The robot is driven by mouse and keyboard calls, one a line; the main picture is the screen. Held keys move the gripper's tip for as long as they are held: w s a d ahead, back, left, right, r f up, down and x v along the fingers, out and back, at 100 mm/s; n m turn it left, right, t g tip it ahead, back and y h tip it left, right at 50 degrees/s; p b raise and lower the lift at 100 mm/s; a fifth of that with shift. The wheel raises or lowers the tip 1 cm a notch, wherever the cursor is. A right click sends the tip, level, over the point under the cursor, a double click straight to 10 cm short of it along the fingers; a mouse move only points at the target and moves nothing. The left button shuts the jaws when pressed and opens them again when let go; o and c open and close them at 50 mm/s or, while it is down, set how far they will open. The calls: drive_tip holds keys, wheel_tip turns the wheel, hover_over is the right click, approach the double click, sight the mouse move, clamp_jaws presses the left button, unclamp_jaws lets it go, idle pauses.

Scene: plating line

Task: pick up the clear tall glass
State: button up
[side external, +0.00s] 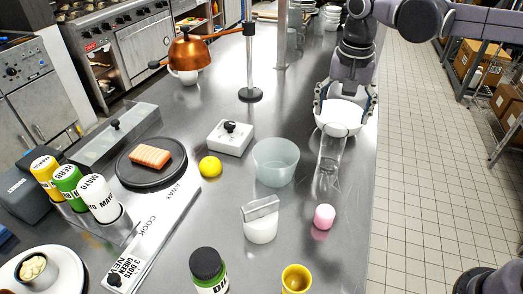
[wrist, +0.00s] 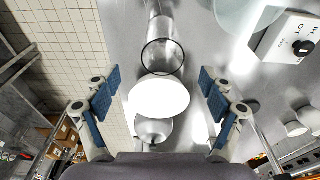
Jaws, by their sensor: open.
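The clear tall glass (side external: 331,160) stands on the steel counter in the side view, just in front of a white bowl (side external: 340,118). In the wrist view the glass (wrist: 163,57) shows its round dark rim, above the white bowl (wrist: 158,96). My gripper (side external: 345,103) is open, with its fingers on either side of the bowl in the side view. In the wrist view the blue pads of my gripper (wrist: 160,80) are wide apart with nothing gripped. The glass is ahead of the fingertips there. I cannot tell the exact height gap.
A frosted tub (side external: 276,162) stands left of the glass. A pink cup (side external: 324,217) and a white lidded jar (side external: 261,222) stand nearer the camera. A white switch box (side external: 230,138) and a yellow ball (side external: 210,167) lie further left. The counter's right edge is close.

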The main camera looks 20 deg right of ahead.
sight(333, 143)
drive_tip(key=shift+w+d+f, duration=0.15)
drive_tip(key=shift+w+f, duration=0.1)
drive_tip(key=shift+f, duration=1.55)
drive_tip(key=shift+w+d+f, duration=0.1)
drive_tip(key=shift+w+f, duration=0.2)
drive_tip(key=shift+f, duration=1.5)
drive_tip(key=shift+w+d+f, duration=0.15)
drive_tip(key=shift+w+f, duration=0.1)
drive_tip(key=shift+f, duration=1.55)
drive_tip(key=c, duration=1.4)
